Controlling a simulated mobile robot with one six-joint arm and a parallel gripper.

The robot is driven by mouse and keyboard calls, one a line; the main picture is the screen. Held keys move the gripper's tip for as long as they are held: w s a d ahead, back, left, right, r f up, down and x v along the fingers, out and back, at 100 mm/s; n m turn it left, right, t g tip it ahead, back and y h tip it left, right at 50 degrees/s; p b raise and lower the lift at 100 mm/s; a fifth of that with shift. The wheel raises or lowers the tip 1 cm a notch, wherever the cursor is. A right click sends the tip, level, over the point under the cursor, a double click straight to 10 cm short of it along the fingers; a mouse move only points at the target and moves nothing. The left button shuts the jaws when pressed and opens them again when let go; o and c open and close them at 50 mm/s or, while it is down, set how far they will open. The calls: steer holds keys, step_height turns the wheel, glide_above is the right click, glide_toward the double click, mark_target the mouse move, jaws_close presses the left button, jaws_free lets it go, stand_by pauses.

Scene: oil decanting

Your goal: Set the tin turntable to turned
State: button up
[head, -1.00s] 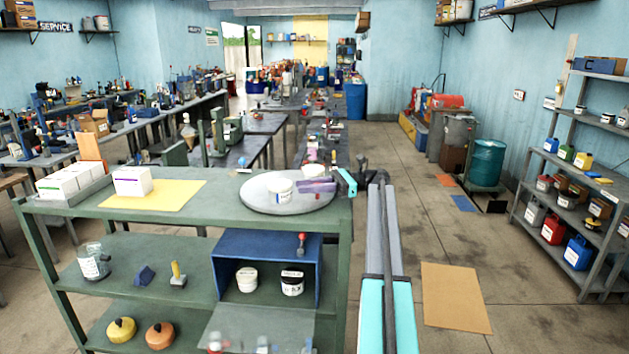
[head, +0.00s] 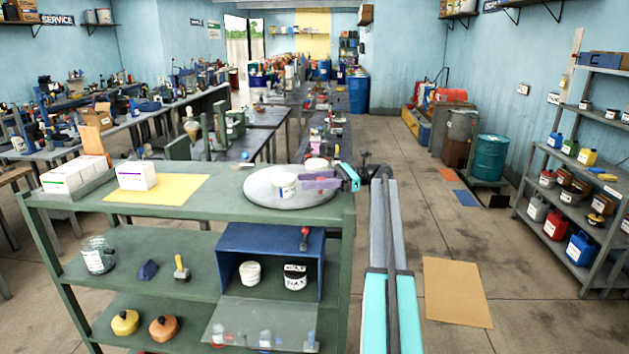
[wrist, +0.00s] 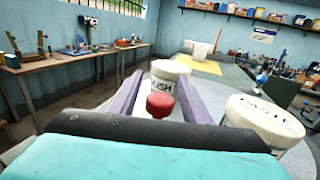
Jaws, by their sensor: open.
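The tin turntable (head: 262,199) is a round grey disc on the green bench top. A white lidded tub (head: 284,186) stands near its middle, left of my gripper. Another white tub (head: 316,164) shows behind my gripper. My gripper (head: 306,181) is open, its purple fingers low over the disc's right part. In the wrist view, a red knob (wrist: 160,104) sits between the fingers (wrist: 157,88), and a white lettered tub (wrist: 172,72) stands just beyond it. A second white tub (wrist: 262,118) is to the right. I cannot tell whether the fingers touch the knob.
White boxes (head: 136,175) and a yellow sheet (head: 180,190) lie left on the bench top. A blue open cubby (head: 232,240) with jars is on the shelf below. The floor to the right, with a tan mat (head: 457,290), is mostly clear.

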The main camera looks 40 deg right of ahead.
steer(key=shift+r, duration=0.2)
steer(key=shift+r+b, duration=1)
steer(key=shift+r, duration=0.25)
steer(key=shift+s+a+r, duration=0.1)
steer(key=shift+s+r, duration=0.1)
steer(key=shift+r, duration=0.05)
steer(key=s+a+b, duration=0.3)
steer(key=s+b, duration=0.2)
steer(key=s, duration=0.2)
steer(key=s+a+r+b, duration=0.1)
steer(key=s+a+b, duration=0.3)
steer(key=s+b, duration=0.2)
steer(key=shift+s+r, duration=0.25)
steer(key=shift+s, duration=0.15)
steer(key=shift+c, duration=0.2)
